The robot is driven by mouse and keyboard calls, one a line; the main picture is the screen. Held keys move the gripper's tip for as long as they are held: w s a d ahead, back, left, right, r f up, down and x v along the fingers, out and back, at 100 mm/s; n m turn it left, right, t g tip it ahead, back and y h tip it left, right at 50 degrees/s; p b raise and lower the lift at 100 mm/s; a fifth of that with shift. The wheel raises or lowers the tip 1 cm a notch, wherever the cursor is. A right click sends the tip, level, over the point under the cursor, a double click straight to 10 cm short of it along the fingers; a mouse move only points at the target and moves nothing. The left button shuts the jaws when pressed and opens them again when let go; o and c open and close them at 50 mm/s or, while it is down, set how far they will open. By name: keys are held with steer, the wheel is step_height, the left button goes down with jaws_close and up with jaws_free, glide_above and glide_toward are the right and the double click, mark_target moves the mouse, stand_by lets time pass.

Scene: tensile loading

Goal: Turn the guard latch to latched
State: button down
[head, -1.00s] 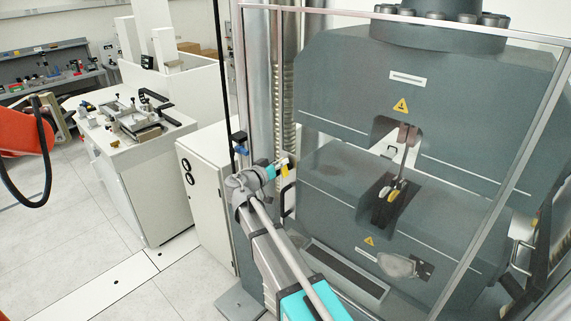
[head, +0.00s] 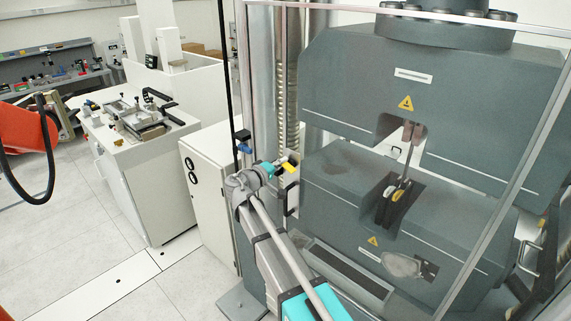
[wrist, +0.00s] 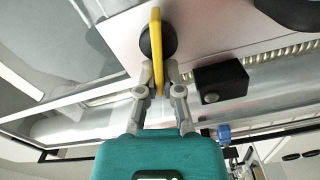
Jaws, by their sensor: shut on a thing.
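The guard latch shows as a yellow lever (wrist: 157,50) on a round black hub (wrist: 160,38), mounted on a pale plate, in the wrist view. The lever lies about in line with my gripper. My gripper (wrist: 160,75) is shut on the lever, with one grey finger on each side of it. In the head view the yellow lever (head: 291,168) is small and my gripper (head: 281,168) reaches it from the left, at the guard's left edge. The fingers partly hide the lever, and I cannot read any latch marking.
The clear guard's metal frame (head: 500,195) stands before the grey testing machine (head: 350,80). A black block (wrist: 221,82) sits on the plate right of my gripper. A white cabinet (head: 210,185) and a bench with a fixture (head: 140,115) stand left; floor there is clear.

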steer(key=shift+f+n+b, duration=0.15)
steer(key=shift+f+n, duration=0.1)
steer(key=shift+n, duration=0.6)
steer(key=shift+f+n+b, duration=0.15)
steer(key=shift+f+n, duration=0.05)
steer(key=shift+n, duration=0.65)
steer(key=c, duration=0.9)
jaws_free()
steer(key=shift+a, duration=0.15)
steer(key=shift+o, duration=0.5)
steer(key=shift+s, duration=0.1)
steer(key=v, duration=1.2)
